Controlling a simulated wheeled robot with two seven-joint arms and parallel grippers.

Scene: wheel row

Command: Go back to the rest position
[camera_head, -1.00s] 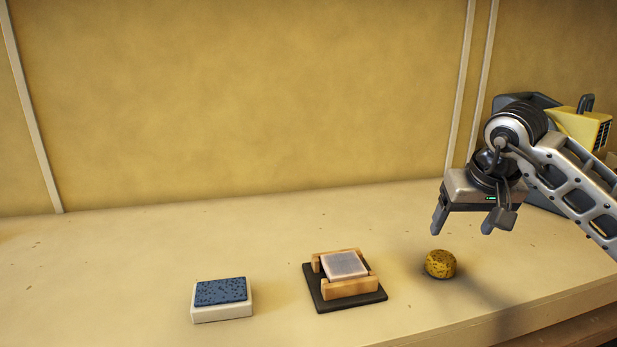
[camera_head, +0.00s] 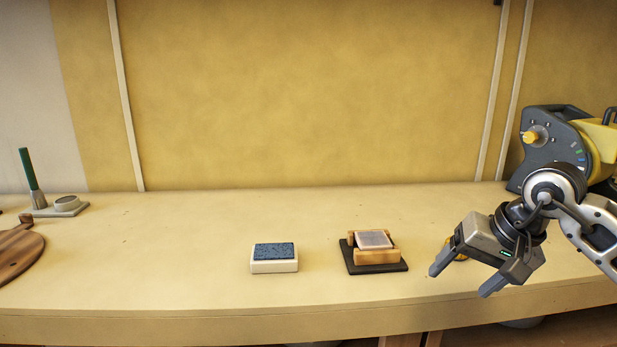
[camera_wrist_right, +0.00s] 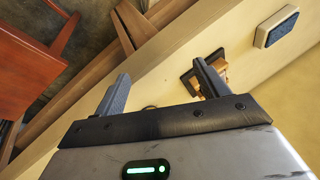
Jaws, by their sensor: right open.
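My right gripper (camera_head: 462,278) is open and empty above the front right part of the workbench. Its two fingers also show apart in the right wrist view (camera_wrist_right: 160,90), with nothing between them. In the head view it covers most of a yellow speckled round piece (camera_head: 461,258), of which only a sliver shows. My left gripper is not in view.
A wooden holder (camera_head: 377,257) with a grey block on a dark base stands left of my gripper. A blue-topped white block (camera_head: 274,264) lies further left. A grey and yellow machine (camera_head: 548,150) stands at the back right. A round wooden board (camera_head: 18,255) is far left.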

